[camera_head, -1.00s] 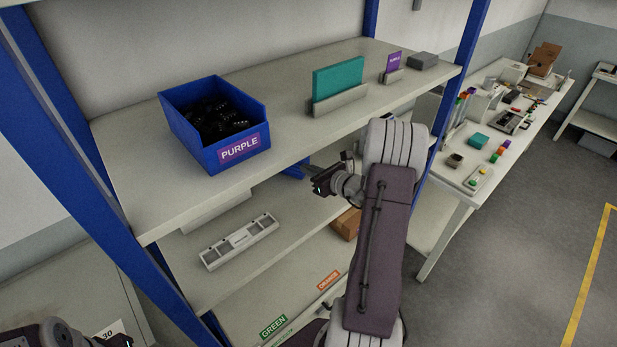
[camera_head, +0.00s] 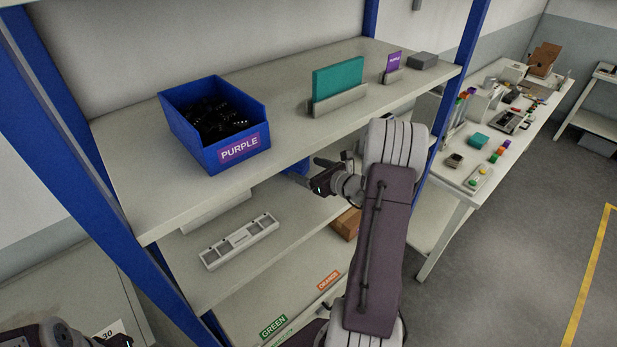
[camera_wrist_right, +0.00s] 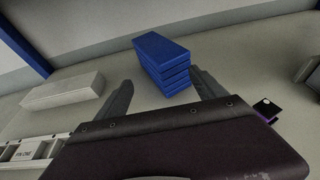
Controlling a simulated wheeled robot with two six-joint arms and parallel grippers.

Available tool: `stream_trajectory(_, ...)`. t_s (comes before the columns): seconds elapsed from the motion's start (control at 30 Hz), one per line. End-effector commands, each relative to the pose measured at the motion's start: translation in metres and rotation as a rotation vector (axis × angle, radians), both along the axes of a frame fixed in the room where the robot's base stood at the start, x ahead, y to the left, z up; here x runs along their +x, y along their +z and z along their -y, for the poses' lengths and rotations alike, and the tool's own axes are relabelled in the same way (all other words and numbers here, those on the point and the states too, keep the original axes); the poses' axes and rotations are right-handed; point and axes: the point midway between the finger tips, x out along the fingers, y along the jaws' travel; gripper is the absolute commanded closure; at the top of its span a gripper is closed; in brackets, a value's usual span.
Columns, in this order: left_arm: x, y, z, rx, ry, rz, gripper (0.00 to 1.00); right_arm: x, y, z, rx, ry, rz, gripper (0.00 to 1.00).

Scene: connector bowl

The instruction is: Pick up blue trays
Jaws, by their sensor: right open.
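A stack of several blue trays (camera_wrist_right: 164,68) stands on the middle shelf in the right wrist view. In the head view only a small blue part of the stack (camera_head: 298,167) shows beneath the upper shelf edge. My right gripper (camera_wrist_right: 157,88) is open, with its two dark fingers pointing toward the stack. The stack appears ahead between the fingertips, and nothing is gripped. In the head view my right gripper (camera_head: 312,176) is beside the stack, under the upper shelf. My left gripper (camera_head: 112,341) shows only in part at the bottom left.
A blue bin labelled PURPLE (camera_head: 214,122) stands on the upper shelf (camera_head: 300,130), which overhangs my right gripper. A grey slotted holder (camera_head: 240,240) and a brown box (camera_head: 347,223) are on the middle shelf. A pale block (camera_wrist_right: 62,91) lies left of the stack.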

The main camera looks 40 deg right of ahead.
Motion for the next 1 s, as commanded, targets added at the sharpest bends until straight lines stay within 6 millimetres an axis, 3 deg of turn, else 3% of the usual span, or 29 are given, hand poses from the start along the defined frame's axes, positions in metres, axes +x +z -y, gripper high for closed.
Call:
stream_trajectory(0.2,0.0,0.001,0.0,0.0,0.0,0.0,0.64,-0.008,0.003,0.002,-0.001,-0.003,0.0,0.2)
stream_trajectory(0.6,0.0,0.009,0.0,0.0,0.0,0.0,0.64,-0.075,0.029,0.006,0.0,-0.004,0.0,0.2)
stream_trajectory(1.0,0.0,0.008,0.0,0.0,0.0,0.0,0.64,-0.086,0.025,-0.001,-0.007,0.029,-0.025,0.2)
